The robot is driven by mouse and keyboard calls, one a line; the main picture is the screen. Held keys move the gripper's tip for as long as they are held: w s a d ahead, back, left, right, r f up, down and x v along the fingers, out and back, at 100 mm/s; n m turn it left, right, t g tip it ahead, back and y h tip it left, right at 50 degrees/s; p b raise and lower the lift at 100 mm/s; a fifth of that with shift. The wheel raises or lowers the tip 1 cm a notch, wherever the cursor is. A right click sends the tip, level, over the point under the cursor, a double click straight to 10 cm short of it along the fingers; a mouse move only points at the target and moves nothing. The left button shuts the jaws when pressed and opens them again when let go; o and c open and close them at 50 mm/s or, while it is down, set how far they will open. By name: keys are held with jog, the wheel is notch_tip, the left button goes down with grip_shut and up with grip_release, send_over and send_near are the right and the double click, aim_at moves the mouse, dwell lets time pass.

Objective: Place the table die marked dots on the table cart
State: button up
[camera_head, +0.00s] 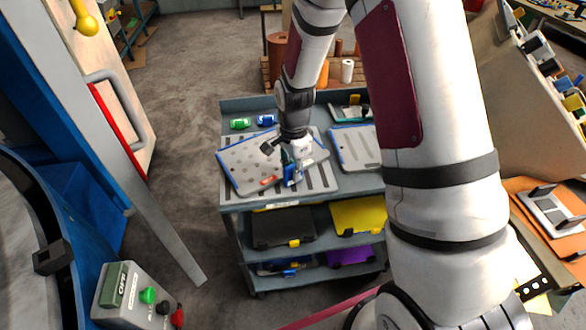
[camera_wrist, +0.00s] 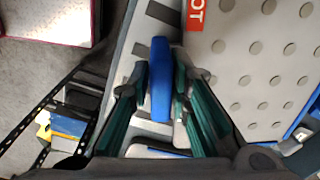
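The die marked dots (camera_head: 243,165) is a grey dotted plate with blue edging and a red label. It is over the left part of the table cart's slotted top (camera_head: 321,182), turned at an angle to it; I cannot tell if it rests fully. In the wrist view the dotted plate (camera_wrist: 245,65) fills the right side, its red label partly cut off. Its blue handle (camera_wrist: 160,80) stands between my green fingertips. My gripper (camera_head: 291,173) is at the die's near edge, closed around the handle in the wrist view (camera_wrist: 160,84). The wrist hides part of the plate.
Another die (camera_head: 356,148) lies on the cart's right side. Green (camera_head: 240,124) and blue (camera_head: 266,120) small objects sit at the cart's back left. A blue machine with a door stands left.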

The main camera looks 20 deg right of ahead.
jog(key=shift+o, duration=0.9)
jog(key=s+r+n+t, duration=0.1)
jog(key=s+r+n, duration=0.25)
jog(key=r, duration=1.65)
jog(key=s+r+n+t, duration=0.2)
jog(key=s+r+n, duration=0.3)
jog(key=s, duration=0.5)
jog(key=s+r+n+t, duration=0.1)
jog(key=s+r+n, duration=0.3)
jog(key=s+n, duration=0.3)
jog(key=s, duration=0.3)
jog(key=shift+a+r+t+b, duration=0.2)
jog(key=shift+r+t+b, duration=0.1)
jog(key=shift+r+t, duration=0.1)
